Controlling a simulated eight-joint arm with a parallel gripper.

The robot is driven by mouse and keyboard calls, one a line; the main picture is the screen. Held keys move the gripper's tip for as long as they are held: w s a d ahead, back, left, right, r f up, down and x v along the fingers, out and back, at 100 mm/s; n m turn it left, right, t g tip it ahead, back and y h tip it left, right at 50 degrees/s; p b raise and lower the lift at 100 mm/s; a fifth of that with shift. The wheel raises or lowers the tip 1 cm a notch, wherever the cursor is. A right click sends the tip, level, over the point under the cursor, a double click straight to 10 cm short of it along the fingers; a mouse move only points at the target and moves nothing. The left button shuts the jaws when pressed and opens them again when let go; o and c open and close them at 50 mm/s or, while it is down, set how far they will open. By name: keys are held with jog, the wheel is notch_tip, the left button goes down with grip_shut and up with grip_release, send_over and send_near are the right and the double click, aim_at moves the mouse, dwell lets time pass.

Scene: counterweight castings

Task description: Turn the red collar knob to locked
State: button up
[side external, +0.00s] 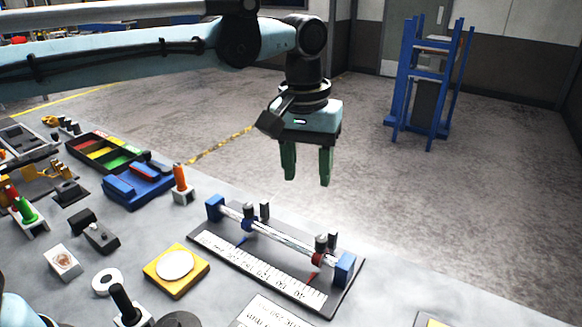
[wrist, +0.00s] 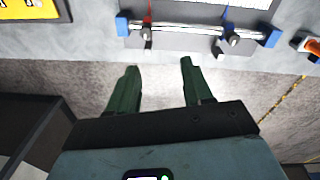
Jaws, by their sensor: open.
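The red collar (side external: 317,259) sits on a pale rod (side external: 280,238) near the right blue end block (side external: 344,268). A dark and grey knob (side external: 321,243) stands at the collar; its locked or unlocked position cannot be told. The red collar (wrist: 148,19) and its knob (wrist: 147,38) also show in the wrist view, left of centre. A blue collar (side external: 248,225) sits toward the rod's other end. My gripper (side external: 307,181) is open and empty, with green fingers pointing down, above and apart from the rod fixture. In the wrist view its fingertips (wrist: 159,67) are short of the fixture.
The rod stands over a dark plate with a white ruler scale (side external: 262,272). A yellow block with a white disc (side external: 175,265), an orange-topped peg (side external: 180,180) and a blue block (side external: 135,187) lie left. Open floor lies beyond the table edge; a blue rack (side external: 430,85) stands there.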

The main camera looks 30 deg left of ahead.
aim_at(321, 239)
jog(key=shift+g, duration=0.4)
jog(key=d+f, duration=0.1)
jog(key=f, duration=0.3)
jog(key=d+f, duration=0.1)
jog(key=f, duration=0.3)
jog(key=d+f, duration=0.1)
jog(key=f, duration=0.4)
jog(key=shift+w, duration=0.25)
grip_shut()
